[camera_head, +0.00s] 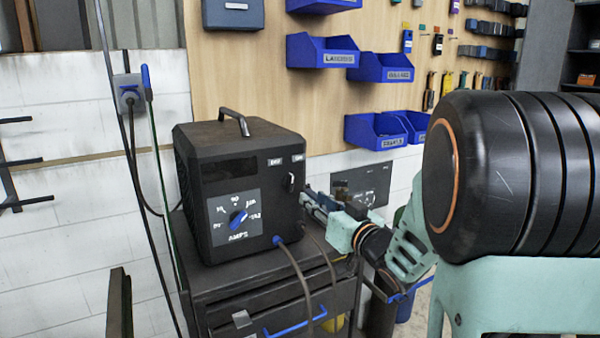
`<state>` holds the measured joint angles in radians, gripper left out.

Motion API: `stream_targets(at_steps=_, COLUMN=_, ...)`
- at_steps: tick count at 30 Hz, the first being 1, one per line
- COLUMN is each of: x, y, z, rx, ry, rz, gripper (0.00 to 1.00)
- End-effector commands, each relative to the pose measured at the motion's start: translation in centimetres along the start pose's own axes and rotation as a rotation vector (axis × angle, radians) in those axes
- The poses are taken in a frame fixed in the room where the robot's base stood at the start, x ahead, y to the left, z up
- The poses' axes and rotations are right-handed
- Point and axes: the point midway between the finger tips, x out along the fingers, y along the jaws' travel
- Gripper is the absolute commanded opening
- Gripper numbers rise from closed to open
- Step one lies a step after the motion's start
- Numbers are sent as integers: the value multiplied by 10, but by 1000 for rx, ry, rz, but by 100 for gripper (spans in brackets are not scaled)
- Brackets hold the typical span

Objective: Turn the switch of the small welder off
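The small welder (268,190) is a black box with a top handle, standing upright on a dark cabinet. Its front has a switch (290,181), a small dark piece below two labels that seem to read OFF on the left and ON on the right. The switch appears turned near upright; its exact setting is too small to tell. A blue AMPS dial (238,217) sits lower left. My gripper (307,200) is just right of the welder's front, slightly below the switch. Its fingers point toward the welder; whether they touch it or are open is unclear.
The cabinet (225,293) has a blue drawer handle, and a cable hangs from the welder's front. Blue bins (322,52) and tools hang on the wooden wall panel behind. A wall socket (130,93) with cables is at left. My arm fills the right.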

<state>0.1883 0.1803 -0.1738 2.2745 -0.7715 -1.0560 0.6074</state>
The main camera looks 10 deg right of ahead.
Motion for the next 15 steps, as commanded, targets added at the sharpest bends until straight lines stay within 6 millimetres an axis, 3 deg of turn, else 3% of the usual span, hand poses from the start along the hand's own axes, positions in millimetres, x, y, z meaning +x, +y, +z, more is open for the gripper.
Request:
stream_targets(at_steps=5, x=9, y=-5, z=0, rx=-11, ry=-1, rz=-27, gripper=27)
stream_targets(at_steps=15, x=71, y=-6, z=0, rx=-10, ry=-2, rz=-24, gripper=27)
